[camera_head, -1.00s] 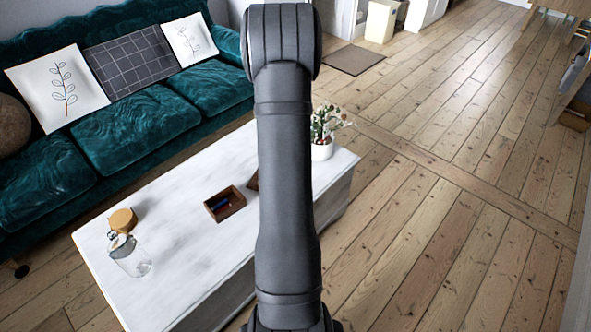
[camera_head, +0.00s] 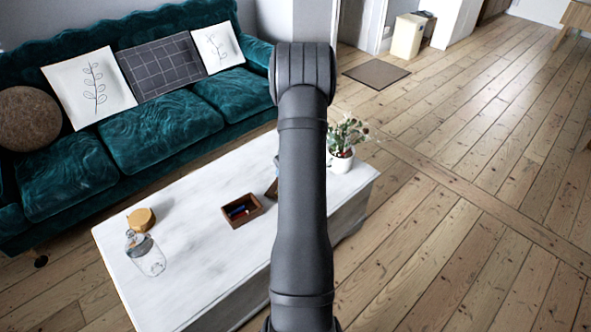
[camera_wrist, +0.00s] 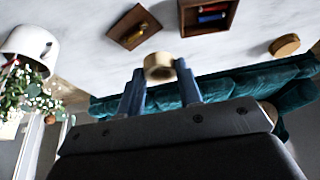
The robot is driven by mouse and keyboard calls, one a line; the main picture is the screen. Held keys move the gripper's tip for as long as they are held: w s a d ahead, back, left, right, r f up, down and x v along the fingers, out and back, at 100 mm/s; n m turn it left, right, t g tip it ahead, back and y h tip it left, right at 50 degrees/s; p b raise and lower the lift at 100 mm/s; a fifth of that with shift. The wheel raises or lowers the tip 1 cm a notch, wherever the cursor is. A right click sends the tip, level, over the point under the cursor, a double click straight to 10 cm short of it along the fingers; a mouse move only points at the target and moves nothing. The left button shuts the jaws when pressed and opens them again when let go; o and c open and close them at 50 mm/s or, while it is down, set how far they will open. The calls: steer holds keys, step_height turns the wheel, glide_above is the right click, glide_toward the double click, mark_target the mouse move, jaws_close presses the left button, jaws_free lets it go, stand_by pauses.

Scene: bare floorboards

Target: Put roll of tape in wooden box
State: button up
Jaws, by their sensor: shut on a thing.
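My gripper (camera_wrist: 160,78) is shut on the roll of tape (camera_wrist: 160,58), a small tan ring held between the fingertips in the wrist view. The wooden box (camera_head: 254,216) is open, dark brown, and sits on the white table. It holds small blue and red items, and it also shows in the wrist view (camera_wrist: 187,22), where the tape appears below and left of it, apart from it. In the head view my arm hides the tape and nearly all of the gripper.
A small wooden piece (camera_wrist: 133,27) lies beside the box, partly behind my arm in the head view. A glass jar (camera_head: 148,258) and a round tan object (camera_head: 141,219) stand left on the white table (camera_head: 190,270). A potted plant (camera_head: 341,160) stands at the right end.

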steer(key=w+a+f+n+g, duration=0.4)
steer(key=a+f+n+g, duration=0.1)
steer(key=a+f+n, duration=0.9)
steer(key=shift+a+y, duration=0.3)
steer(key=shift+y, duration=0.1)
steer(key=shift+f, duration=0.15)
steer(key=shift+f, duration=2.15)
steer(key=shift+f, duration=0.1)
steer(key=shift+f, duration=0.5)
steer(key=shift+f, duration=0.1)
steer(key=shift+f, duration=0.65)
